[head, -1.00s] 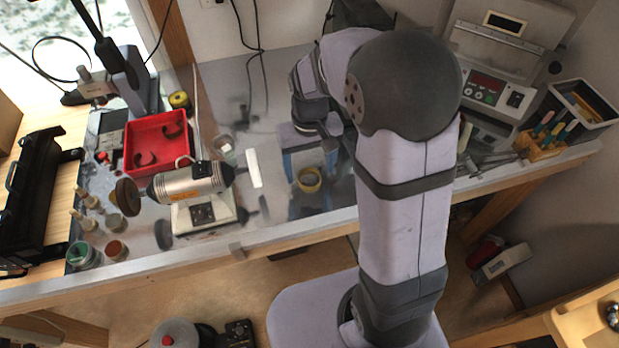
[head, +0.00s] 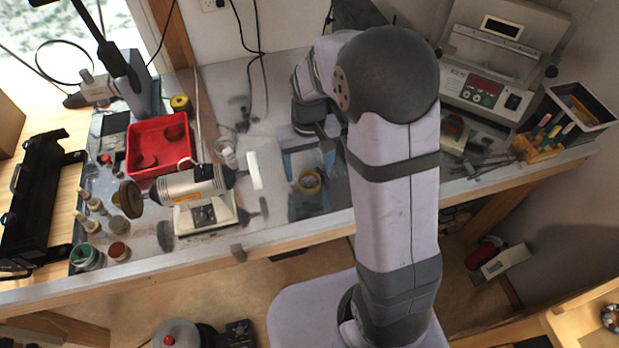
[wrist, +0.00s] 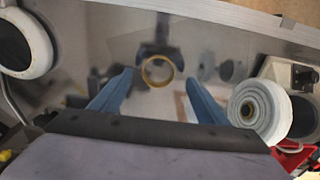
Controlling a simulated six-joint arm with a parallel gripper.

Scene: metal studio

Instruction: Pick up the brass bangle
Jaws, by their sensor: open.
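The brass bangle (head: 309,182) rests on the shiny metal bench top near its front edge. In the wrist view the bangle (wrist: 158,71) shows as a gold ring beyond and between my fingertips, close to the middle. My gripper (head: 308,165) points down just behind the bangle in the head view. Its two blue fingers (wrist: 157,78) are spread wide with nothing between them. The exact height of the fingertips above the bench is hard to tell.
A bench polisher (head: 195,185) with pale and brown wheels stands left of the bangle, and a red tray (head: 160,170) lies behind it. A grey machine (head: 490,85) stands at the right. Bench around the bangle is clear.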

